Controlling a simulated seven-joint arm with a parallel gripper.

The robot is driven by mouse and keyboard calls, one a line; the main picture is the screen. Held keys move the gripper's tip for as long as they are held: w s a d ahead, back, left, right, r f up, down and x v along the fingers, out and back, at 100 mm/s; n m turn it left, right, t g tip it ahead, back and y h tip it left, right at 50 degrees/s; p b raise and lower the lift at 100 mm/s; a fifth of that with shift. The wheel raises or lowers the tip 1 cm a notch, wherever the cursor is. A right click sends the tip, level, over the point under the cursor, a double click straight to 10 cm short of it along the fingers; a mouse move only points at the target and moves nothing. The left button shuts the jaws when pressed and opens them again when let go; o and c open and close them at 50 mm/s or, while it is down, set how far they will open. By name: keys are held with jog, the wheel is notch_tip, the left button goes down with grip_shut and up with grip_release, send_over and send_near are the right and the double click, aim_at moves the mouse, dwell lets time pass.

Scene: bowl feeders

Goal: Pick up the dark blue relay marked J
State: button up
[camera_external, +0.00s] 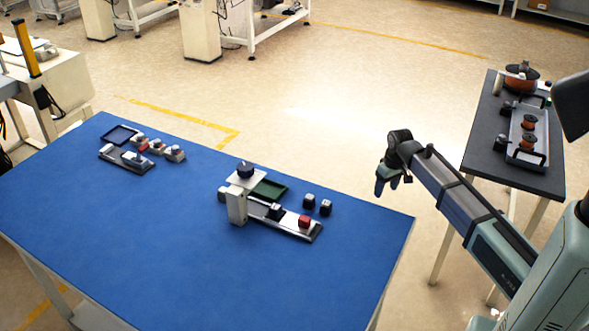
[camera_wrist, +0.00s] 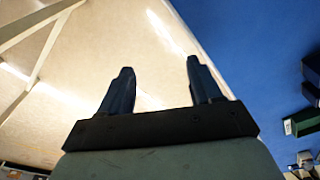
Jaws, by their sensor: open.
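Two small dark blocks stand side by side on the blue table, right of the green tray: a left one (camera_external: 309,202) and a right one (camera_external: 326,207). Another dark block (camera_external: 275,211) sits on the metal rail (camera_external: 290,228). Any of these could be the dark blue relay; I cannot read a letter J on them. My gripper (camera_external: 385,188) is open and empty, above and beyond the table's right edge, apart from all blocks. In the wrist view, its two fingers (camera_wrist: 159,68) are spread with nothing between them.
A red block (camera_external: 304,221) sits on the rail. A grey post fixture with a dark knob (camera_external: 246,170) stands beside the green tray (camera_external: 271,190). More small parts and a dark blue tray (camera_external: 121,135) lie far left. A black table (camera_external: 483,150) with spools stands right. The table's front is clear.

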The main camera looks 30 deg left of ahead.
jog(key=s+a+r+n, duration=0.2)
jog(key=s+a+r, duration=0.2)
jog(key=s+a, duration=0.25)
jog(key=s+a+r+n, duration=0.1)
jog(key=s+a+r, duration=0.2)
jog(key=s+a, duration=0.35)
jog(key=n, duration=0.3)
send_near(275, 206)
jog(key=shift+g+y, duration=0.3)
jog(key=shift+y, duration=0.1)
jog(key=f, duration=0.9)
jog(key=shift+w+a+f, duration=0.2)
jog(key=shift+a+f, duration=0.15)
jog(key=c, duration=1.2)
